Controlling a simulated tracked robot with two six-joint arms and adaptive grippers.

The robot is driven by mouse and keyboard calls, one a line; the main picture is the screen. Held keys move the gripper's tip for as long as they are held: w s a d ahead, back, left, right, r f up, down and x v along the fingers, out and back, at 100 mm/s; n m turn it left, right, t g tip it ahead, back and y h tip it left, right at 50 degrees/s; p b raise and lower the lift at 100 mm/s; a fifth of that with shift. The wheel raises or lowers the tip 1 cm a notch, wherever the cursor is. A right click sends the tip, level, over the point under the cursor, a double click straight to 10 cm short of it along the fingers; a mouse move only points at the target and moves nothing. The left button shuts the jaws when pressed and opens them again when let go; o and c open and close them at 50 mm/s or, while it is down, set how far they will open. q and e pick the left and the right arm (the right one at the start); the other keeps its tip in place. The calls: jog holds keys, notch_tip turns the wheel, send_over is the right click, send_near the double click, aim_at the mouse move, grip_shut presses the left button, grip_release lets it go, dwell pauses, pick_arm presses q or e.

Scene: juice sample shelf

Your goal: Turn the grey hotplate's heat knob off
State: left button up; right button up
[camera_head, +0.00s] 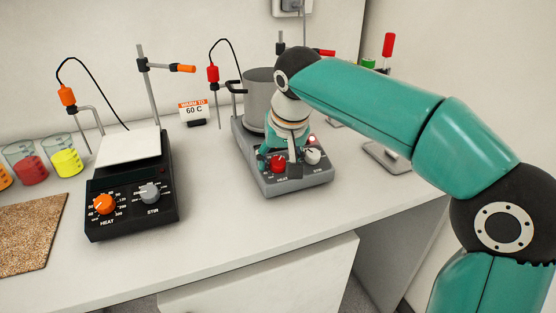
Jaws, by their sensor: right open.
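The grey hotplate (258,183) stands on the white bench, right of centre, with a grey pot (259,88) on it. Its red heat knob (278,164) is on the front panel at the left, and a light grey knob (313,156) is at the right. A small red light (312,139) glows on the panel. My right gripper (283,156) points down over the panel, close to the red knob. Its fingers partly hide the panel, and I cannot tell whether they touch the knob. My left gripper is not in view.
A black hotplate (164,206) with orange and grey knobs stands to the left. Beakers of red (28,168) and yellow (67,162) liquid and a cork mat (30,235) lie further left. A "60 C" sign (194,110) stands behind. The bench front between the hotplates is clear.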

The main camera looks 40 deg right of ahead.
jog(key=c, duration=1)
jog(key=shift+a, duration=0.1)
grip_shut()
